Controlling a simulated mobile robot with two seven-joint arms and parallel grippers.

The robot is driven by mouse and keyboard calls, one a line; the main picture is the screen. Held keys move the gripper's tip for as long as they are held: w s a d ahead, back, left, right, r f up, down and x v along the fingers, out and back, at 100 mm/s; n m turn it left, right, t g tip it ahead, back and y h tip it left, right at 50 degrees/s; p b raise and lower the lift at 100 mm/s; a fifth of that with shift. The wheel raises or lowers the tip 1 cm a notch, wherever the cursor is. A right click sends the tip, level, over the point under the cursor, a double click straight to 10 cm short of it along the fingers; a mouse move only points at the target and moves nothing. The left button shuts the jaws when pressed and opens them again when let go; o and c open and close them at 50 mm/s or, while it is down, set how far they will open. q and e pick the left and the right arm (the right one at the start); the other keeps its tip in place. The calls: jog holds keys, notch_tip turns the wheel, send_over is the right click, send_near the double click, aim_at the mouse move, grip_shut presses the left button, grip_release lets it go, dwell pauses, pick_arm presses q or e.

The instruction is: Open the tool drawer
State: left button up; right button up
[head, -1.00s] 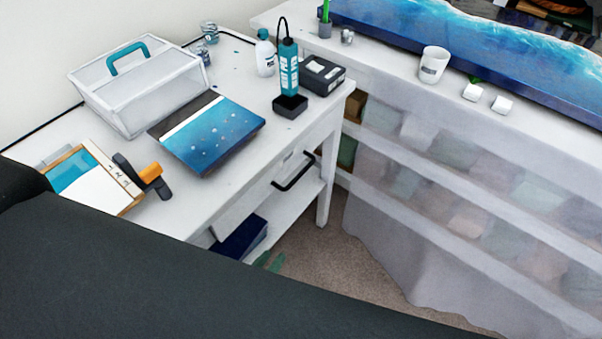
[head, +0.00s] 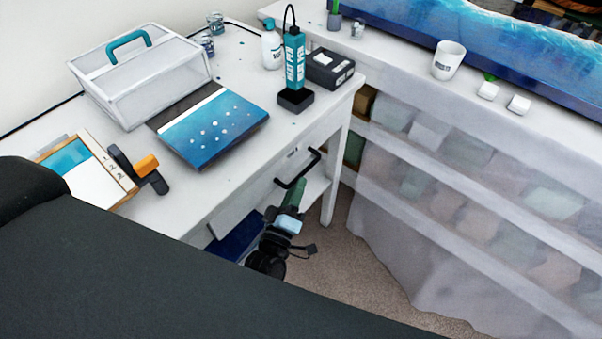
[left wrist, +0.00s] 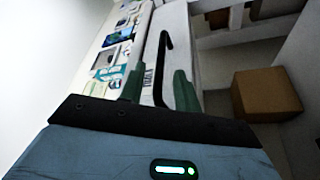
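The white tool drawer (head: 250,203) is set under the left tabletop and looks flush with the table front. Its black bar handle (head: 298,173) sticks out from the front. My left gripper (head: 293,195), with green fingers, is just below and in front of the handle in the head view. In the left wrist view its fingers (left wrist: 158,88) are apart, and the handle (left wrist: 164,62) appears in the gap between them. I cannot tell whether the fingers touch the handle. My right gripper is in neither view.
On the white table (head: 225,185) stand a clear toolbox (head: 140,85), a blue panel (head: 215,130) and a teal heat pen (head: 294,60). A blue item (head: 235,240) lies on the lower shelf. A plastic-draped bench (head: 450,200) bounds the right; a box (left wrist: 265,95) shows in the wrist view.

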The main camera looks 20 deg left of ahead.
aim_at(301, 173)
pick_arm(q)
jog(key=shift+x, duration=2.2)
grip_shut()
